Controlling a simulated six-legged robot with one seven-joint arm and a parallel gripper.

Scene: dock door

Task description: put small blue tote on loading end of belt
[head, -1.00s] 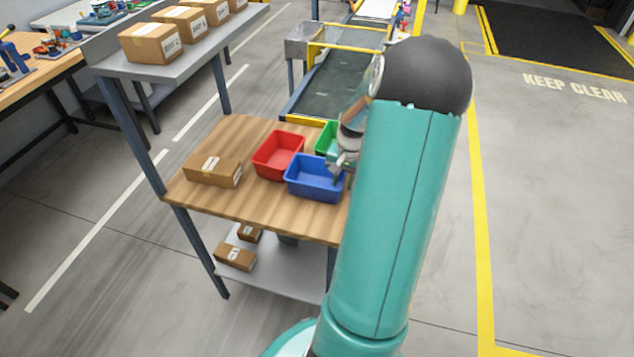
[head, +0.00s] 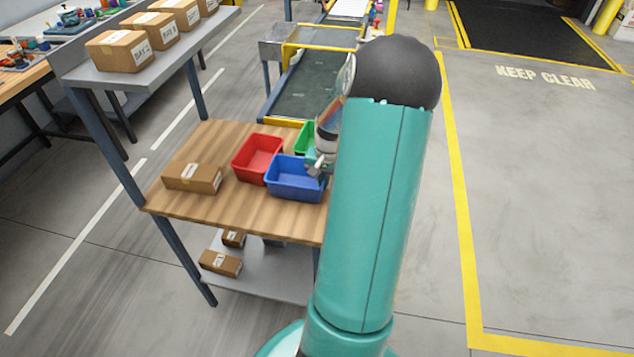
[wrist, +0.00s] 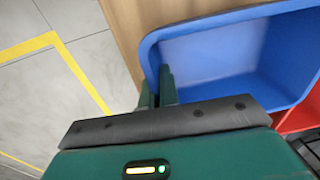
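The small blue tote (head: 294,192) sits on the wooden tabletop, with its open side up. It fills the upper right of the wrist view (wrist: 215,60). My gripper (head: 316,168) is at the tote's right wall in the head view, partly hidden by my arm. In the wrist view, the two dark green fingers (wrist: 158,90) are close together, one inside the tote and one outside, with the wall pinched between them. The tote looks empty. The belt (head: 307,85) is behind the table, its near end edged in yellow; my arm hides part of its right side.
A red tote (head: 258,152) stands close to the blue one, and a green tote (head: 304,138) is behind, partly hidden. A cardboard box (head: 192,178) lies on the table's left. A grey shelf (head: 150,72) with several boxes is at the left. Open floor is to the right.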

